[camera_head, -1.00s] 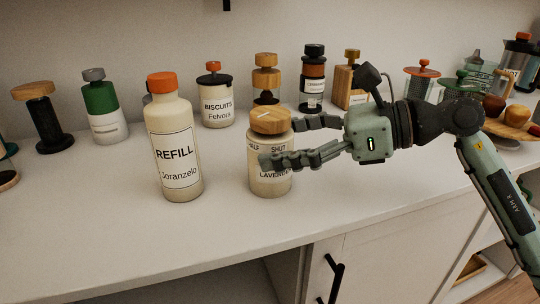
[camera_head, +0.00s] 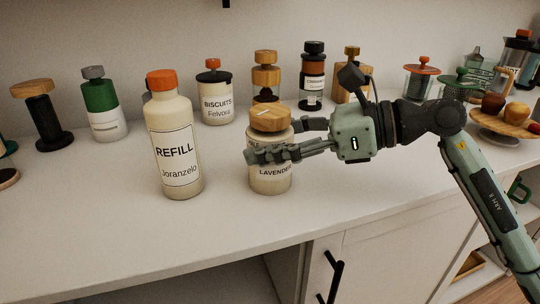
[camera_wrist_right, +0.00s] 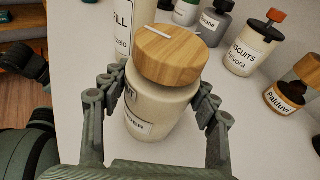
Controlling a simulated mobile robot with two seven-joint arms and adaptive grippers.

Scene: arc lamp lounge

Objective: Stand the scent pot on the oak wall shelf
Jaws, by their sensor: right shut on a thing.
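The scent pot (camera_head: 270,180) is a cream jar with a lavender label and a wooden lid with a white mark on top. It stands upright on the white counter (camera_head: 225,225). My right gripper (camera_head: 273,143) reaches in from the right and is shut on the pot's body below the lid, one finger across the front label. In the right wrist view the pot (camera_wrist_right: 150,110) sits between the two fingers, one on each side. I cannot make out the oak wall shelf in these frames.
A tall refill bottle (camera_head: 172,150) with an orange cap stands close on the left. Behind stand a biscuits jar (camera_head: 216,100), a wooden stacked-top jar (camera_head: 265,75) and several other containers. A fruit stand (camera_head: 500,120) is at the right. The counter front is clear.

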